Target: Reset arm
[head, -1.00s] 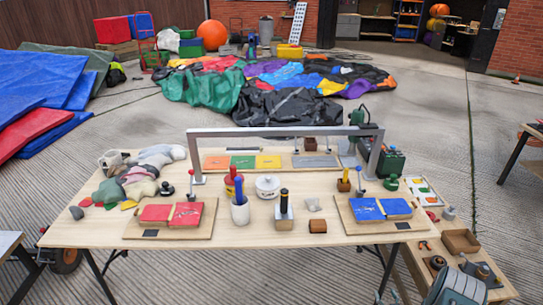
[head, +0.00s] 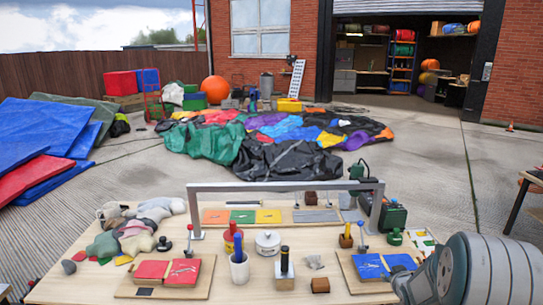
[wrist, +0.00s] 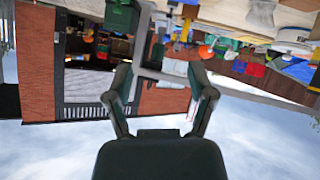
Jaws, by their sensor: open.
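My gripper (wrist: 163,85) shows in the wrist view with its two dark fingers spread apart and nothing between them. That view is upside down, with sky at the bottom and the brick building and the table things at the top. In the head view my arm (head: 470,270) stands at the lower right, over the right front corner of the wooden table (head: 90,270). The gripper's fingers do not show in the head view.
A grey metal frame (head: 285,187) spans the table. Red pads (head: 168,271), blue pads (head: 385,265), a white cup of tools (head: 240,270) and a lidded white pot (head: 267,243) stand before it. Crumpled coloured fabric (head: 275,140) lies on the concrete behind. Blue mats (head: 45,125) lie at left.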

